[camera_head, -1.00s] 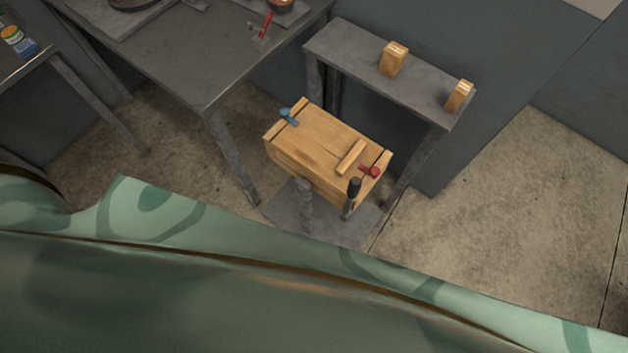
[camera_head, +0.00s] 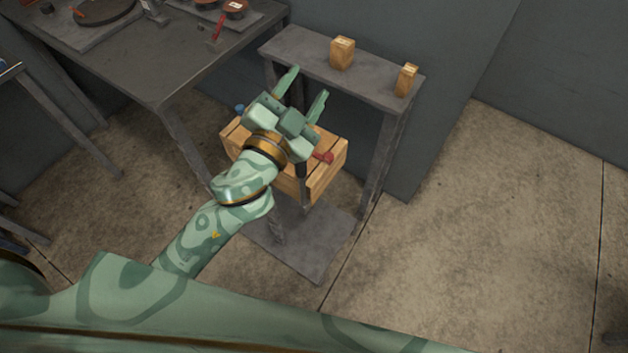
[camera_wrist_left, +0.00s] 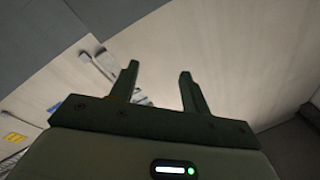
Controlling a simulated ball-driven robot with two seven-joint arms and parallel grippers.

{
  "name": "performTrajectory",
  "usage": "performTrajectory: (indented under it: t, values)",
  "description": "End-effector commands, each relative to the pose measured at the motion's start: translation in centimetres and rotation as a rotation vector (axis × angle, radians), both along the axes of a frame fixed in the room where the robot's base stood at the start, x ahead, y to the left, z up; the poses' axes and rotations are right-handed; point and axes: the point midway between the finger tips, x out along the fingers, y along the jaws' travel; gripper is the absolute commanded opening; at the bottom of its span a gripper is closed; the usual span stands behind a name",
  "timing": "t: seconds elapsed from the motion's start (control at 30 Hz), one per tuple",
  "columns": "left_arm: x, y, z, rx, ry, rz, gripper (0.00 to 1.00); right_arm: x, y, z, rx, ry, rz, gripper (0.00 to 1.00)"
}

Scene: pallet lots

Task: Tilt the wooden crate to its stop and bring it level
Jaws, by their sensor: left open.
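The wooden crate (camera_head: 330,154) sits on a stand with a grey base plate, in the middle of the head view. Its lid looked closed and flat earlier; now my left arm hides most of its top. A red knob (camera_head: 324,157) shows at its right end and a blue knob (camera_head: 239,109) at its left end. My left gripper (camera_head: 306,84) is open and empty, above the crate in the picture, its fingers pointing towards the shelf. The fingers also show apart in the left wrist view (camera_wrist_left: 158,78), with nothing between them. My right gripper is out of view.
A narrow grey shelf (camera_head: 375,82) with two small wooden blocks (camera_head: 342,52) stands behind the crate. A grey table (camera_head: 150,70) with a red-handled tool (camera_head: 217,30) is at upper left. Open concrete floor (camera_head: 490,230) lies to the right.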

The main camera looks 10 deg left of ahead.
Motion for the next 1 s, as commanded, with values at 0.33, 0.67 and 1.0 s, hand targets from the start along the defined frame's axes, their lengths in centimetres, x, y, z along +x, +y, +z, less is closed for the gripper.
performTrajectory:
  t: [0.33,0.67,1.0]
  values:
    - [-9.4,-19.7,7.8,0.371,-0.498,-1.190,0.47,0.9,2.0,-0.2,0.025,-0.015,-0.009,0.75]
    - [-4.9,-8.0,-5.8,1.359,0.545,-1.474,0.47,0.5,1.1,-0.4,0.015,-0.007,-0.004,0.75]
    - [-0.9,1.1,-5.0,1.504,1.067,-1.084,0.47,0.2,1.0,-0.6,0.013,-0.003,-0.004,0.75]
